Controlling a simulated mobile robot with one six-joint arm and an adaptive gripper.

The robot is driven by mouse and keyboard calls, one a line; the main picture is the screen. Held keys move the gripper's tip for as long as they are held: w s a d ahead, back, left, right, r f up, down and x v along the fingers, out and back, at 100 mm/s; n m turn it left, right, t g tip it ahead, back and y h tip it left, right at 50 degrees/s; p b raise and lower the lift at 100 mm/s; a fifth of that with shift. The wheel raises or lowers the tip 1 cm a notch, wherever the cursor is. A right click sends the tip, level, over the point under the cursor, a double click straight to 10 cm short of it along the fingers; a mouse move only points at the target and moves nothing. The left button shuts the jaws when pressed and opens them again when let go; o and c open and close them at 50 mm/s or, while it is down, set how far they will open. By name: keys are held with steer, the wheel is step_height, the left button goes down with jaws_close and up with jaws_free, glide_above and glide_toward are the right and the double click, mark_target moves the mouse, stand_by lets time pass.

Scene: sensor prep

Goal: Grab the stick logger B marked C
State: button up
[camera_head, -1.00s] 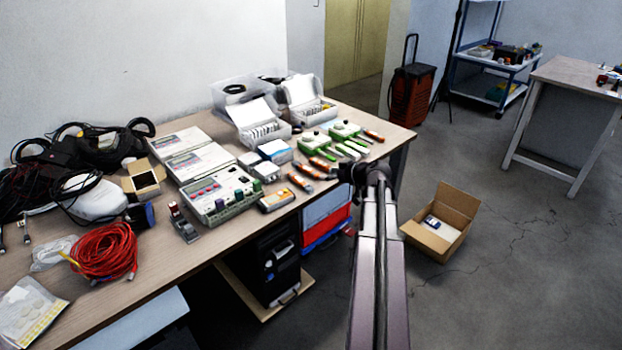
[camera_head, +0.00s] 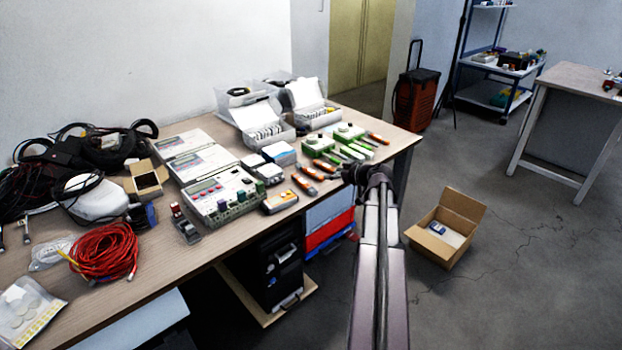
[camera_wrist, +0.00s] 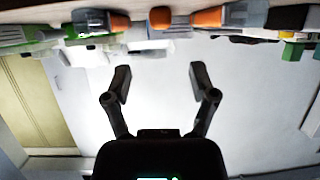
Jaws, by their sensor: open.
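Several orange and grey stick loggers (camera_head: 304,184) lie near the front edge of the table, by its right part. More stick-shaped devices, white and green (camera_head: 352,152) and orange and dark (camera_head: 378,138), lie behind and to the right. No letter is readable, so I cannot tell which is logger B marked C. In the wrist view, orange and grey sticks (camera_wrist: 216,18) run along the top of the picture, beyond my fingers. My gripper (camera_wrist: 160,80) is open and empty there, apart from the sticks. In the head view, the arm's dark end is at the table's front edge; its fingers are hard to make out.
An open cardboard box (camera_head: 432,243) stands on the floor to the right. Floor around it is clear.

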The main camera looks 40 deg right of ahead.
mark_target(314, 172)
steer(key=shift+b+x, duration=0.8)
steer(key=shift+x, duration=1.9)
steer(key=shift+b+x, duration=1.05)
steer(key=shift+x, duration=1.55)
steer(key=shift+a, duration=0.1)
jaws_close()
